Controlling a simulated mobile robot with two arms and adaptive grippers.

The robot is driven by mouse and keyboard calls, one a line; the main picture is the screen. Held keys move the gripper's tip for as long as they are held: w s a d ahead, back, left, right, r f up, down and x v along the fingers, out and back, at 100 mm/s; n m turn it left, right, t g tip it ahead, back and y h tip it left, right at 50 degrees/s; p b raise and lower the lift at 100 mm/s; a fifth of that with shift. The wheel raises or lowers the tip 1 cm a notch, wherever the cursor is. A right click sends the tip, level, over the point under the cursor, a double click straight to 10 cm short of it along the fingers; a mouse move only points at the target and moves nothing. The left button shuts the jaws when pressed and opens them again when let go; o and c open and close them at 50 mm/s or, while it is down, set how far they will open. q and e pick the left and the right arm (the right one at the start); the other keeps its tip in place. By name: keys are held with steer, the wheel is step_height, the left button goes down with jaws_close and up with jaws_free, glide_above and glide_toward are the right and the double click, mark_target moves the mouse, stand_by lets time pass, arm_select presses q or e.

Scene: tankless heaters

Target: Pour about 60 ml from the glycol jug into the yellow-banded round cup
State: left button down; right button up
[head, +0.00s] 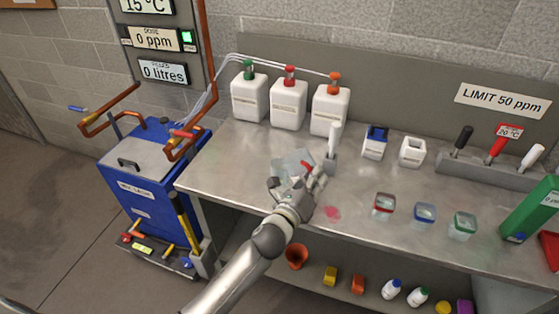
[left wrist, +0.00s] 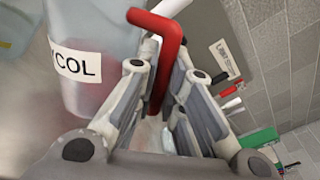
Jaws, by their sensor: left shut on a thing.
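The glycol jug (head: 291,160) is a clear jug with a red handle, over the middle of the bench in the head view. In the left wrist view the jug (left wrist: 95,28) shows a white label ending in "COL" and some pinkish colour low down. My left gripper (head: 312,178) is shut on its red handle (left wrist: 170,60). I cannot tell how far the jug is tilted. I cannot make out a yellow-banded cup in the head view; my arm and the jug cover part of the bench. My right gripper is not in view.
Cups with red (head: 383,206), blue (head: 424,213) and green (head: 463,225) bands stand at the front right. A pink patch (head: 332,213) lies on the bench. White canisters (head: 289,105) stand behind. A grey holder with a white handle (head: 333,140) is close to the jug.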

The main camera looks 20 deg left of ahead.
mark_target(311, 169)
arm_select(q)
steer(key=shift+w+a+r+n+p, duration=0.1)
steer(key=shift+a+r+n+p, duration=0.25)
steer(key=shift+r+n+p, duration=0.35)
steer(key=shift+w+a+r+n+p, duration=0.1)
steer(key=shift+a+r+n+p, duration=0.3)
steer(key=shift+r+n, duration=0.45)
steer(key=shift+r, duration=0.1)
steer(key=shift+w+a+r+n+h+p, duration=0.15)
steer(key=shift+a+r+n+p, duration=0.25)
steer(key=shift+r+n, duration=0.2)
steer(key=shift+w+a+r+n+h+p, duration=0.15)
steer(key=shift+a+r+n+p, duration=0.15)
steer(key=shift+r+n+p, duration=0.2)
steer(key=shift+s+a+n, duration=0.2)
steer(key=shift+s+n, duration=0.05)
steer(key=shift+s, duration=0.35)
steer(key=shift+w+a+r+n, duration=0.1)
steer(key=shift+a+r+n, duration=0.3)
stand_by(1.7)
